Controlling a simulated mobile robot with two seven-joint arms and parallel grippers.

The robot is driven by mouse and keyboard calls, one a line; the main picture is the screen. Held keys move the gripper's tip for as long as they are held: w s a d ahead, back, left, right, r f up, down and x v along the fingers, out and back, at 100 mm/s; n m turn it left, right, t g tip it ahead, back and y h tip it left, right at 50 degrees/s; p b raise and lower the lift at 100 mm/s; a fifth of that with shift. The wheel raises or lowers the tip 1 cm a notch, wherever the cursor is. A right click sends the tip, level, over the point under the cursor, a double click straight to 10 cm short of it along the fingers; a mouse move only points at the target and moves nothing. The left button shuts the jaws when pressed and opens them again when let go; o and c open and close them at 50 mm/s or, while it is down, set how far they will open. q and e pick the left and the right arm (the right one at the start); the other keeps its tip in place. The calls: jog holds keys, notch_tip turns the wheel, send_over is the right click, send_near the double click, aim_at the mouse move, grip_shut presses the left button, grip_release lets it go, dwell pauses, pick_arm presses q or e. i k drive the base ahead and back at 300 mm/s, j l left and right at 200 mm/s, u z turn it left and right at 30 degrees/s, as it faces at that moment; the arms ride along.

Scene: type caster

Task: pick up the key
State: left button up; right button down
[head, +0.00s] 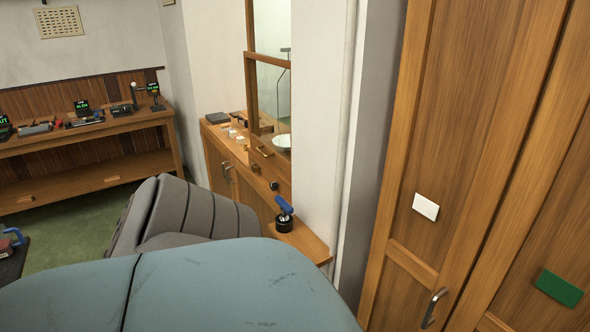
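I cannot make out a key anywhere in the head view. Neither of my grippers shows in the head view, so I cannot see whether they are open or shut. The lower middle of the view is blocked by large teal and grey shapes close to the camera, and what lies behind them is hidden.
A wooden counter (309,240) with a blue-handled tool (284,212) runs below a wood-framed window (270,75). A wooden cabinet (470,120) with a metal handle (432,308) stands close at right. A workbench (85,130) with several small devices stands at far left, beyond green floor (75,220).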

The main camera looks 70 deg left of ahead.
aim_at(286, 208)
jog(key=u, duration=2.4)
